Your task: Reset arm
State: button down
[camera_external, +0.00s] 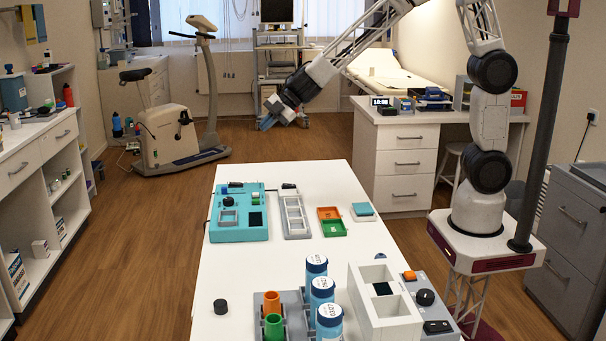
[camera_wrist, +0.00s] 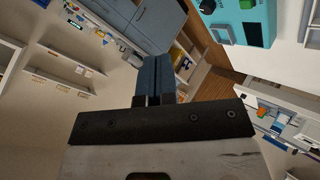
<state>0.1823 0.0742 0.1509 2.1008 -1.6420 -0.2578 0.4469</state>
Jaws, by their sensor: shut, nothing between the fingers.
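My gripper (camera_external: 268,121) hangs in the air beyond the far end of the white table (camera_external: 250,285) in the external view, at the end of my raised arm. Its blue fingers are together and hold nothing. In the wrist view my gripper (camera_wrist: 157,62) also shows with its two blue fingers side by side, pointing up in the picture. The fingers touch no object in either view.
On the table are a teal device (camera_external: 238,228), a grey tray (camera_external: 294,215), orange (camera_external: 329,213) and green (camera_external: 334,229) trays, blue jars (camera_external: 322,290), a white box (camera_external: 384,318) and a black knob (camera_external: 220,306). An exercise bike (camera_external: 165,130) stands behind. The table's middle is clear.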

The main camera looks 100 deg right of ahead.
jog(key=s+r+m+h, duration=0.3)
jog(key=s+r+m, duration=0.15)
jog(key=s, duration=0.45)
jog(key=s+r+m+h, duration=0.2)
jog(key=s+r+m, duration=0.3)
jog(key=s, duration=0.4)
jog(key=s+a+f+m+g+y, duration=0.1)
jog(key=s+a+g, duration=0.2)
jog(key=s, duration=1.1)
jog(key=s+a+f+m+g+y, duration=0.1)
jog(key=s+a, duration=0.5)
jog(key=s, duration=0.8)
jog(key=m+g+y, duration=0.1)
jog(key=g, duration=0.1)
jog(key=shift+f+g, duration=0.15)
jog(key=shift+g, duration=0.15)
jog(key=shift+w+m, duration=0.15)
jog(key=shift+m, duration=0.1)
